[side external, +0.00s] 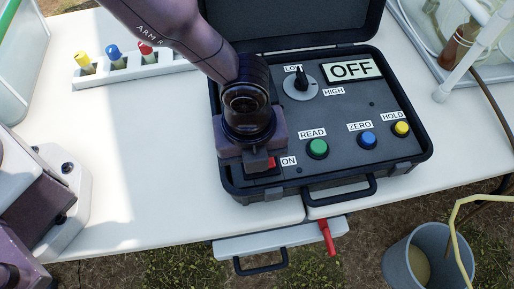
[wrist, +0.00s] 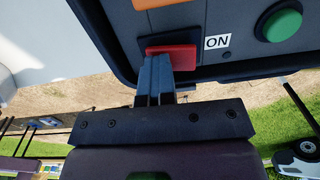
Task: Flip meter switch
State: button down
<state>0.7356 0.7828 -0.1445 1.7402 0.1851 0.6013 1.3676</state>
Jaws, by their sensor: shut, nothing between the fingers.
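The meter (side external: 355,112) is an open black case on the white table. Its display (side external: 352,69) reads OFF. The red switch (side external: 271,163) sits at the panel's front left corner, beside the ON label (side external: 289,161). In the wrist view the red switch (wrist: 172,56) is a wide rocker in a dark frame. My gripper (wrist: 156,60) is shut and empty, with its fingertips at the switch's lower left part. They appear to touch it or nearly so. In the side view my wrist hides the fingers and part of the switch.
The panel also has a LOW/HIGH knob (side external: 301,83), a green READ button (side external: 317,149), a blue ZERO button (side external: 367,140) and a yellow HOLD button (side external: 402,128). The case handle (side external: 342,191) juts forward. A bucket (side external: 420,262) stands below the table.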

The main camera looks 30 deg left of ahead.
jog(key=shift+f, duration=0.45)
jog(key=shift+w+d+r, duration=0.2)
jog(key=shift+w+d, duration=0.3)
jog(key=shift+w, duration=0.2)
jog(key=shift+a, duration=0.1)
notch_tip(320, 180, up, 15)
jog(key=shift+s+f, duration=0.2)
